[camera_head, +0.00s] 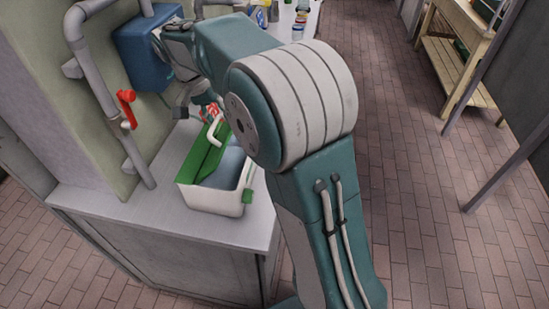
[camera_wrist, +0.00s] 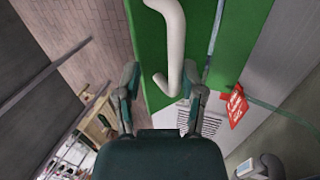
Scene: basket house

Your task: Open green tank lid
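The tank (camera_head: 210,200) is a white box with a green lid (camera_head: 197,152) on a grey counter. Part of the lid looks tilted up, and a bluish interior shows beside it. A white bent handle (camera_head: 215,131) is on the lid. My gripper (camera_head: 208,108) is at the lid's far side, partly hidden by the arm. In the wrist view the fingers of my gripper (camera_wrist: 162,72) are spread, with the handle (camera_wrist: 174,45) between them in the picture. Contact cannot be told. The green lid (camera_wrist: 233,40) fills the top middle there.
A red tag (camera_wrist: 236,105) hangs by the tank's edge. A grey pipe with a red valve handle (camera_head: 126,108) and a blue box (camera_head: 143,50) are on the wall behind. Several bottles stand at the counter's far end. The brick floor at right is clear before a wooden bench (camera_head: 455,60).

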